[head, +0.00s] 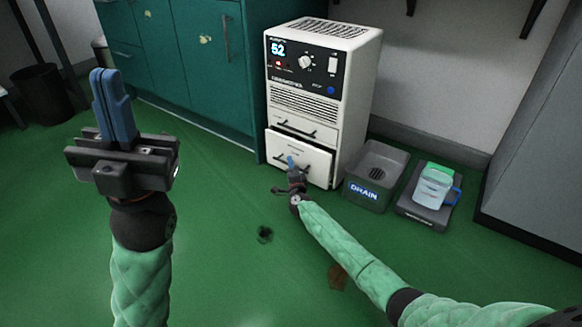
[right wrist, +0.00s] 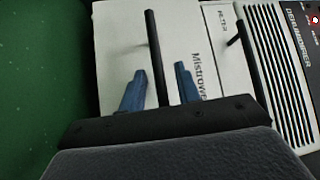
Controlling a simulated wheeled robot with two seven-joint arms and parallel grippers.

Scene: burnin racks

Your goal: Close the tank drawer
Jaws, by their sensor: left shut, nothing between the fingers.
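The white dehumidifier (head: 318,110) stands on the floor against the teal cabinets. Its lower front panel, the tank drawer (head: 312,159), stands out a little from the body, with a dark gap along its top. My right gripper (head: 291,163) is in front of this drawer at its handle. In the right wrist view, its blue fingers are apart, one on each side of the dark bar handle (right wrist: 156,50), with gaps showing; contact cannot be told. My left gripper (head: 111,78) is raised at the left, fingers shut and empty, away from the dehumidifier.
A grey drain tray (head: 366,192) and a dark scale (head: 425,212) bearing a clear jug (head: 433,186) stand just right of the dehumidifier. Teal cabinets (head: 190,60) stand behind left. A dark bin (head: 42,92) is far left. Green floor in front is mostly clear.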

